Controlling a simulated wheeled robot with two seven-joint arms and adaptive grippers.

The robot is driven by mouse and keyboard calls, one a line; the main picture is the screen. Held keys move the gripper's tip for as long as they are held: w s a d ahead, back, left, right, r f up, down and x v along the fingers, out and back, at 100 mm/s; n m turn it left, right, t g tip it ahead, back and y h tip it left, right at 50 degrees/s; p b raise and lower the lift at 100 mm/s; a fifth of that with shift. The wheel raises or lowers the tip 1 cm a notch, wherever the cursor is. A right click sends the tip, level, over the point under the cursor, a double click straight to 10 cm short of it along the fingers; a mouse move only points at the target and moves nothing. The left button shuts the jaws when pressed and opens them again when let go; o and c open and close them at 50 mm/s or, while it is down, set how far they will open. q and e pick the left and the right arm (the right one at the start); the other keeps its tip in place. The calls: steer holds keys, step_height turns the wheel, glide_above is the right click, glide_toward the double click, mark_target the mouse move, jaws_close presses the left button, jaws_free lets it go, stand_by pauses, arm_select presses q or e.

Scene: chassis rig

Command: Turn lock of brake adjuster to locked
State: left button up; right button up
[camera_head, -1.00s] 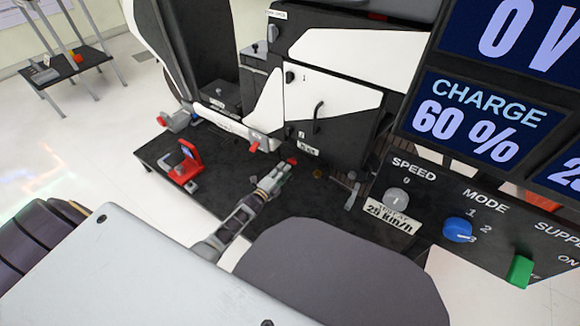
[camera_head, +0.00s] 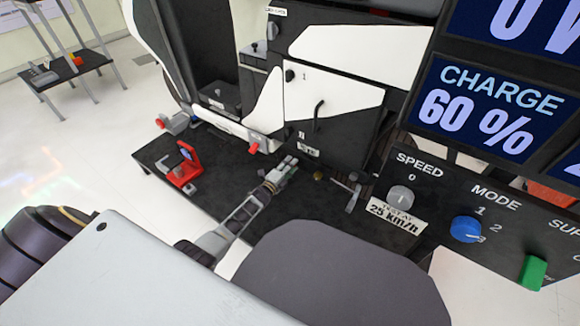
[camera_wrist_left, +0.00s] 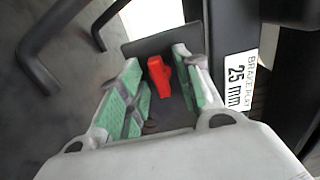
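The red lock lever (camera_wrist_left: 160,76) of the brake adjuster shows in the left wrist view, in front of a dark plate. Beside it is a white label (camera_wrist_left: 238,80) reading "BRAKE PLAY 25 mm". My left gripper (camera_wrist_left: 158,88) is open, with its green-padded fingers apart on either side of the lever in that view. I cannot tell whether either finger touches it. In the head view, my left gripper (camera_head: 288,163) is at the foot of the black and white cabinet and hides the lever. My right gripper is not in view.
A red device (camera_head: 184,166) stands on the black platform (camera_head: 225,170) left of my gripper. Another red-tipped part (camera_head: 254,148) sits at the panel's lower edge. A small metal lever (camera_head: 353,190) is to the right. The control panel (camera_head: 480,215) fills the right side.

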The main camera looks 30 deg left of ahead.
arm_select(q)
jaws_close()
steer(key=shift+n, duration=0.5)
steer(key=n+p, duration=0.1)
steer(key=n, duration=1.5)
steer(key=shift+f+n, duration=0.1)
steer(key=shift+n, duration=0.3)
stand_by(0.4)
jaws_free()
